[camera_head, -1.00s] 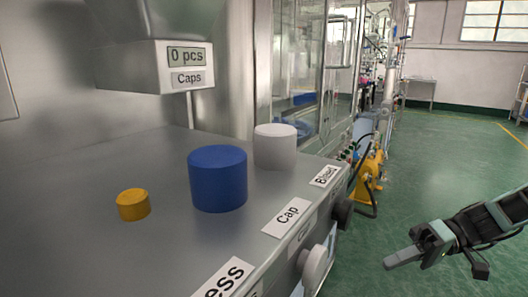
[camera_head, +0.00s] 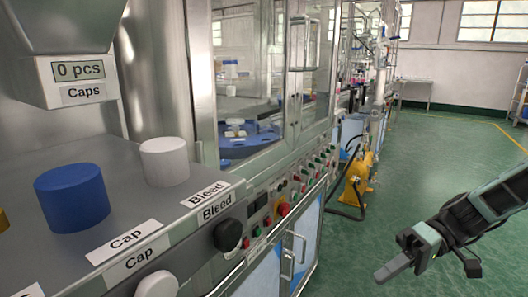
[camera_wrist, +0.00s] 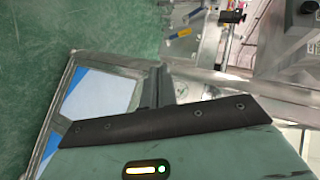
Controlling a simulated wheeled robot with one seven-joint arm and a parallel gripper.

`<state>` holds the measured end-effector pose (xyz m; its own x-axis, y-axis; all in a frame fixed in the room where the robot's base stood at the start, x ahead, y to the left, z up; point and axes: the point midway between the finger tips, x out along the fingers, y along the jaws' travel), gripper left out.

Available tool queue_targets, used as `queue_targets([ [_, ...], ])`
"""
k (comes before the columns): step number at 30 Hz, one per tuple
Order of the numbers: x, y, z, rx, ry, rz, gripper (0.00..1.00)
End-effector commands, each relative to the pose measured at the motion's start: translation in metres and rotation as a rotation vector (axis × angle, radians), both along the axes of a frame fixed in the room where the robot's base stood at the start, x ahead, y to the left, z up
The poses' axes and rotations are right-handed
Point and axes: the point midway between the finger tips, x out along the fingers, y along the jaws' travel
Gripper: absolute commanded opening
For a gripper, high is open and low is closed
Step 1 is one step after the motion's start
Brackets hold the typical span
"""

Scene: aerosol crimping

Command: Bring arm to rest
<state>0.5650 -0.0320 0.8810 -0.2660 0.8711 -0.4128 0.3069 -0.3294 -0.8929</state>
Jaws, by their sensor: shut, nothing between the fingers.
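My gripper (camera_head: 392,268) is at the lower right of the head view, at the end of my arm. Its fingers are together and hold nothing. It hangs over the open green floor, to the right of the machine and apart from it.
A steel counter (camera_head: 118,190) at left bears a blue cylinder (camera_head: 72,198) and a white cylinder (camera_head: 164,162); a yellow one (camera_head: 3,220) is cut off. A glass-fronted machine (camera_head: 250,80) with button panel stands behind. Yellow equipment (camera_head: 356,185) stands beside it. Green floor (camera_head: 430,150) is free.

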Motion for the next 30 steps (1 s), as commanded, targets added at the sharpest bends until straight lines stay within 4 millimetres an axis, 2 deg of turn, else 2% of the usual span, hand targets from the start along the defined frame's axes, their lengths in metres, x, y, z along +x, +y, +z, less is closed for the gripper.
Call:
queue_targets([
  [11, -0.051, 0.045, 0.022, -0.348, 0.053, 0.174, 0.0],
  [17, -0.095, 0.069, 0.051, -0.656, -0.008, 0.253, 0.0],
  [21, -0.122, 0.079, 0.076, -0.835, -0.111, 0.259, 0.0],
  [25, -0.144, 0.086, 0.102, -0.946, -0.233, 0.232, 0.0],
  [30, -0.165, 0.092, 0.128, -1.004, -0.365, 0.178, 0.0],
])
